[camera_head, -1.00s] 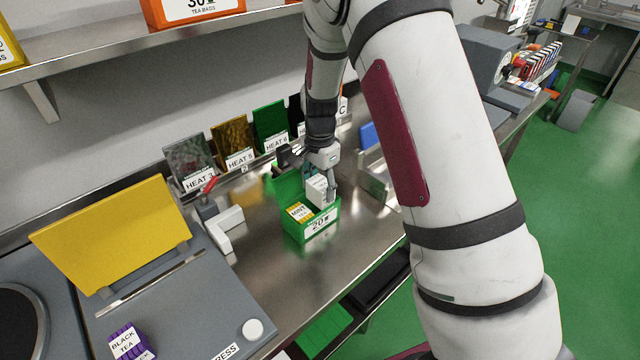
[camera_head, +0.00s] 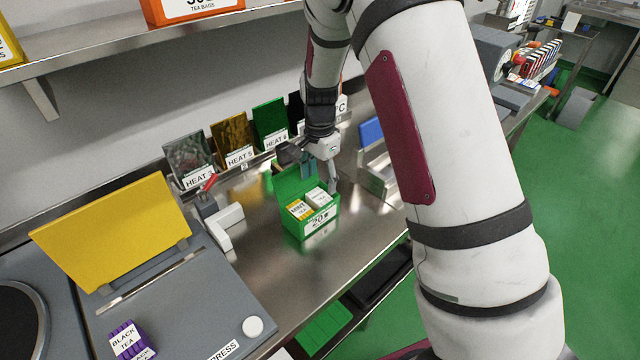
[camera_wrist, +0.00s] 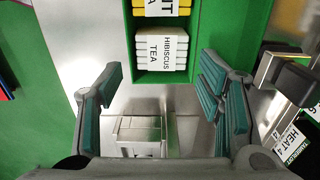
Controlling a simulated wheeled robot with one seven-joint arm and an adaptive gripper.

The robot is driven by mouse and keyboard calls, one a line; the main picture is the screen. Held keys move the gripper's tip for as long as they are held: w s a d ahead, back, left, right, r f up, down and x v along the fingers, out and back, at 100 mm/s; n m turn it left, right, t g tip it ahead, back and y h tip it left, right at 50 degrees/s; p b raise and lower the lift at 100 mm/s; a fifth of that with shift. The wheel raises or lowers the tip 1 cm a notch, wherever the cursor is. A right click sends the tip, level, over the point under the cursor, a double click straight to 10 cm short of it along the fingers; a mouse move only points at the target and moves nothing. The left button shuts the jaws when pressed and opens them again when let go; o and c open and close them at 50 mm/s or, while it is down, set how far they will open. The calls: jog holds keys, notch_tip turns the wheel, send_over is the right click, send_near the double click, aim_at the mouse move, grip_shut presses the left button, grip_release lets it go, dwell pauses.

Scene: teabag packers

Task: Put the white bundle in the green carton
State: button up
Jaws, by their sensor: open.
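The green carton (camera_head: 309,228) stands on the steel counter with its lid raised at the back. The white bundle (camera_head: 317,197) sits inside it, on the right, next to a yellow bundle (camera_head: 299,208). In the wrist view the white bundle (camera_wrist: 162,51) reads "Hibiscus Tea" and lies in the carton beside the yellow bundle (camera_wrist: 160,7). My gripper (camera_head: 320,175) is above the carton's back right side. In the wrist view its fingers (camera_wrist: 162,92) are wide apart and empty, off the carton's edge, and apart from the white bundle.
A yellow panel (camera_head: 115,235) and a purple tea bundle (camera_head: 130,340) are at the left. Sample plates with "HEAT" labels (camera_head: 240,158) line the wall. A metal holder (camera_head: 378,178) stands right of the carton. Bare counter (camera_head: 310,272) lies in front.

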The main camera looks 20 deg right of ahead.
aim_at(320, 197)
notch_tip(320, 197, up, 11)
jog(key=b, duration=0.1)
jog(key=s+r+n+t, duration=0.3)
jog(key=s+r+n, duration=0.3)
jog(key=s+r, duration=0.6)
jog(key=s+a+r+n+t, duration=0.1)
jog(key=s+n, duration=0.6)
jog(key=s, duration=0.8)
jog(key=shift+s+a+r+n+t, duration=0.2)
jog(key=shift+s+r+n+t, duration=0.15)
jog(key=shift+r+t, duration=0.45)
